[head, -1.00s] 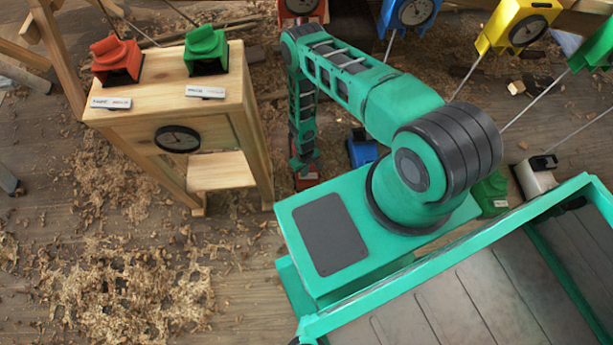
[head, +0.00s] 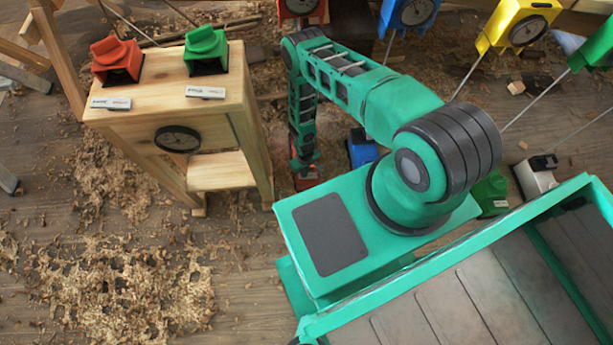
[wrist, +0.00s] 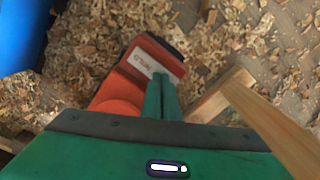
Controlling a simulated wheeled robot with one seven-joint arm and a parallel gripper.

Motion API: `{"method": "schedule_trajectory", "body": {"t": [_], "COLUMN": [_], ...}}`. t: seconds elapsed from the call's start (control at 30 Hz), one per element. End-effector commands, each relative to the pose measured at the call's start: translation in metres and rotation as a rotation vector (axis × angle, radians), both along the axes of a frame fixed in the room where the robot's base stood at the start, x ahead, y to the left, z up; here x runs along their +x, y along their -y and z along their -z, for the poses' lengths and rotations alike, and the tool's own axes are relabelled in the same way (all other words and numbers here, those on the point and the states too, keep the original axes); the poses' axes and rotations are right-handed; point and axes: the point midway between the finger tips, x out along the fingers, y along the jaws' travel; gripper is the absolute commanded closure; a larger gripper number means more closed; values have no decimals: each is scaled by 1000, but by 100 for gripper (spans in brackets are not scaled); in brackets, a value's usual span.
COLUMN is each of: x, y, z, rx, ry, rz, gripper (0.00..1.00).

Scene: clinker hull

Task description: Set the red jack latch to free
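The red jack latch (wrist: 120,85) sits low near the floor in the wrist view. It is a red housing with a rounded red part, a dark end and a white label reading HOLD. In the head view only a bit of its red body (head: 306,182) shows below my arm. My gripper (wrist: 161,84) points down over it, its two green fingers together beside the label, with nothing seen between them. I cannot tell whether the fingertips touch the red housing. In the head view my gripper (head: 303,166) is small and its fingers are unclear.
A blue unit (head: 362,148) stands right of the latch. A wooden leg (wrist: 265,125) is close right of my gripper. Shavings cover the floor.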

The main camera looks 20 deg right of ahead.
Motion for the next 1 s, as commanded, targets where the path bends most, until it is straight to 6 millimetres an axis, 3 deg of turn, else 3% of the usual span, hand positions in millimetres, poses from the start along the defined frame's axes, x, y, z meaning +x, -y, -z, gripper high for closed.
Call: {"method": "schedule_trajectory", "body": {"t": [0.4, 1.0], "x": [0, 1], "y": [1, 0], "z": [2, -39], "rx": [-1, -1], "ry": [-1, 0], "rz": [0, 0], "gripper": [100, 100]}}
